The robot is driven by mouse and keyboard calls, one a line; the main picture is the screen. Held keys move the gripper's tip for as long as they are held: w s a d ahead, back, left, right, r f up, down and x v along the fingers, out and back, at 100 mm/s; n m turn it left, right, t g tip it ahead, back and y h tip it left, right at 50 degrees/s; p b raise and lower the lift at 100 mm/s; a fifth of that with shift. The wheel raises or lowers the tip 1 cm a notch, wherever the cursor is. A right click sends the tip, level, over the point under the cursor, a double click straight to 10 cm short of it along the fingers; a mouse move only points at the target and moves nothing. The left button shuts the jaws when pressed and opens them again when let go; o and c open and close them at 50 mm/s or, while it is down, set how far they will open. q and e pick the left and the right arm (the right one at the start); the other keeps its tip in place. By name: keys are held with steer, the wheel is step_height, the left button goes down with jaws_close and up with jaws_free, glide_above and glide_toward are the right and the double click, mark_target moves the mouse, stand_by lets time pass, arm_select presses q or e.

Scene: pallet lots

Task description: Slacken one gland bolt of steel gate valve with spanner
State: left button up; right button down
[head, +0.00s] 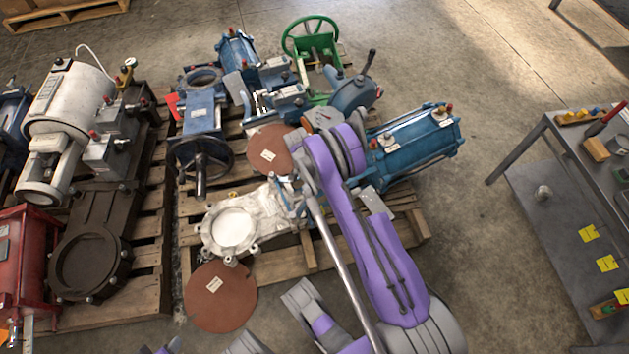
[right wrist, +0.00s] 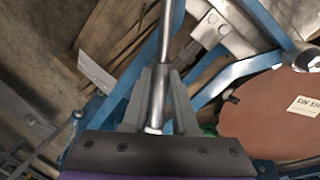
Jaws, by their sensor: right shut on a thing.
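The steel gate valve (head: 232,228) is pale silver with a round port and lies flat on a wooden pallet, joined to a blue cylinder actuator (head: 415,143). My right gripper (head: 306,187) is over the valve's neck. In the right wrist view the fingers (right wrist: 158,95) are closed on a bright metal rod, which I take to be the spanner handle (right wrist: 172,35). The rod also runs down to the bottom edge in the head view (head: 345,265). I cannot make out the spanner's jaw or whether it touches a bolt. Pale valve metal and bolts (right wrist: 210,22) show beside the rod.
Brown discs lie beside the valve, one in front (head: 220,300) and one behind (head: 268,150). Other blue, green, white and red valves crowd the pallets. A grey bench (head: 555,140) with small items stands right. Bare floor lies between the pallet and the bench.

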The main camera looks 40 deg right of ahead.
steer(key=shift+w, duration=0.15)
steer(key=shift+w+a+n, duration=0.1)
steer(key=shift+w+n, duration=0.1)
steer(key=shift+n, duration=0.1)
steer(key=shift+s, duration=0.15)
steer(key=shift+s+d+m, duration=0.2)
steer(key=shift+s+m, duration=0.35)
steer(key=shift+m, duration=0.05)
steer(key=shift+v, duration=0.8)
stand_by(2.9)
steer(key=shift+s, duration=0.1)
